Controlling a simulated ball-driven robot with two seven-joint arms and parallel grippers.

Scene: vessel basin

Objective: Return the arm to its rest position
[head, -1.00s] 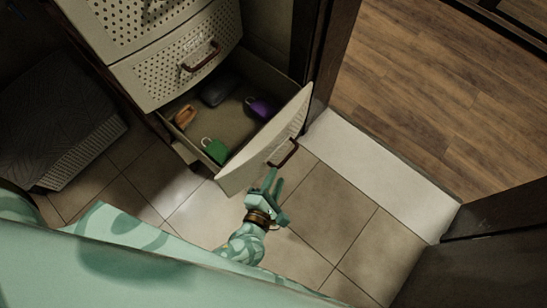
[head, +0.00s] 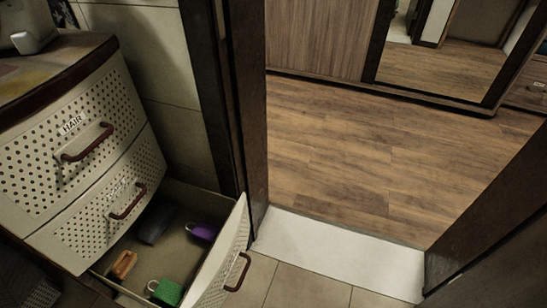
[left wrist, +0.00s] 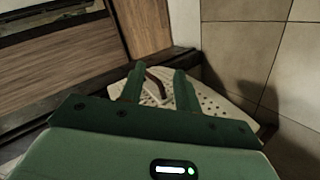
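My left gripper (left wrist: 159,82) shows in the left wrist view. Its two green fingers are apart with nothing held between them. Beyond them is a pale perforated drawer front (left wrist: 212,100) with a brown handle (left wrist: 154,82); the handle shows in the gap between the fingers, and I cannot tell the exact distance. Neither gripper nor arm shows in the head view. My right gripper is in no current view.
In the head view the lowest drawer (head: 221,262) is pulled open. It holds an orange item (head: 122,264), a green item (head: 166,291), a purple item (head: 203,232) and a dark item (head: 155,222). A doorway with a white threshold (head: 340,253) opens to a wood floor (head: 390,165).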

